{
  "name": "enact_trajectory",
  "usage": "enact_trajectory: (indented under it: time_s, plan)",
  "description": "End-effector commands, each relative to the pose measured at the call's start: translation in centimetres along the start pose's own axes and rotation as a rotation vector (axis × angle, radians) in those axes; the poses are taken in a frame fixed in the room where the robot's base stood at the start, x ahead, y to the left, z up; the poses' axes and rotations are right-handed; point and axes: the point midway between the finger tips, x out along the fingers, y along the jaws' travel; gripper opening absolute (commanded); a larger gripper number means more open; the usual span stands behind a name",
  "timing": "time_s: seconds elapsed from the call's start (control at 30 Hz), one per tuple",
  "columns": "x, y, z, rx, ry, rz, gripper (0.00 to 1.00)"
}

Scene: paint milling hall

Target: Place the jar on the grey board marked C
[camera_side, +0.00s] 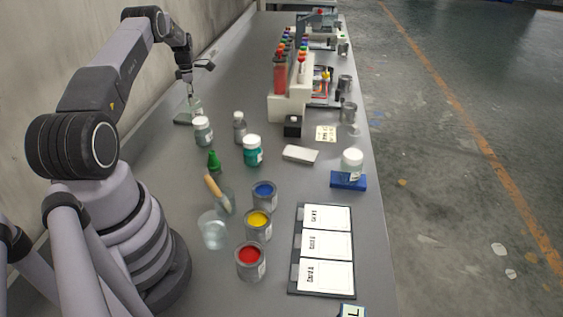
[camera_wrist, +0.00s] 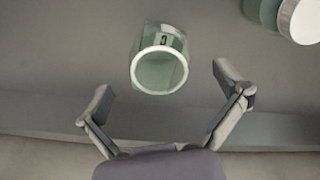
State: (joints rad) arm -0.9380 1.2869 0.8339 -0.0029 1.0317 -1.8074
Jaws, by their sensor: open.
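A greenish clear glass jar (camera_wrist: 160,62) with a pale rim lies ahead of my fingertips in the wrist view. A dark mark like a C shows on it or through its glass; I cannot tell which. In the side view the pale jar (camera_side: 196,106) is at the far left of the bench, by a small grey-green flat patch (camera_side: 182,119) that may be a board. My gripper (camera_side: 190,91) is just above and beside this jar. In the wrist view my gripper (camera_wrist: 165,98) is open, its fingers apart and clear of the jar. No letter on the patch is readable.
A white-lidded jar (camera_side: 203,131) stands close by; its lid (camera_wrist: 302,20) shows in the wrist view. A grey bottle (camera_side: 239,128), teal jar (camera_side: 252,152) and open paint cans (camera_side: 258,226) stand nearer. A dark board (camera_side: 297,250) holds three white cards. The wall borders the bench's left.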

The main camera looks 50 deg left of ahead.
Motion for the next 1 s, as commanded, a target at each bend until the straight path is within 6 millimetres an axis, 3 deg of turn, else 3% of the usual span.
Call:
enact_trajectory:
  time_s: [0.2,0.47,0.57,0.63,0.77,0.9,1.0]
  plan:
    - [-5.0,0.1,0.0,-0.001,0.0,0.003,0.97]
    - [-8.2,-0.1,0.2,0.008,0.001,0.002,0.97]
    - [-10.7,-0.8,1.8,0.083,-0.003,0.018,0.97]
    - [-13.8,-2.3,4.0,0.198,-0.007,0.04,0.97]
    - [-21.5,-7.9,9.0,0.527,-0.013,0.102,0.97]
    - [-29.0,-16.5,12.6,0.921,-0.013,0.18,0.97]
    - [-33.0,-23.4,13.5,1.202,-0.007,0.24,0.97]
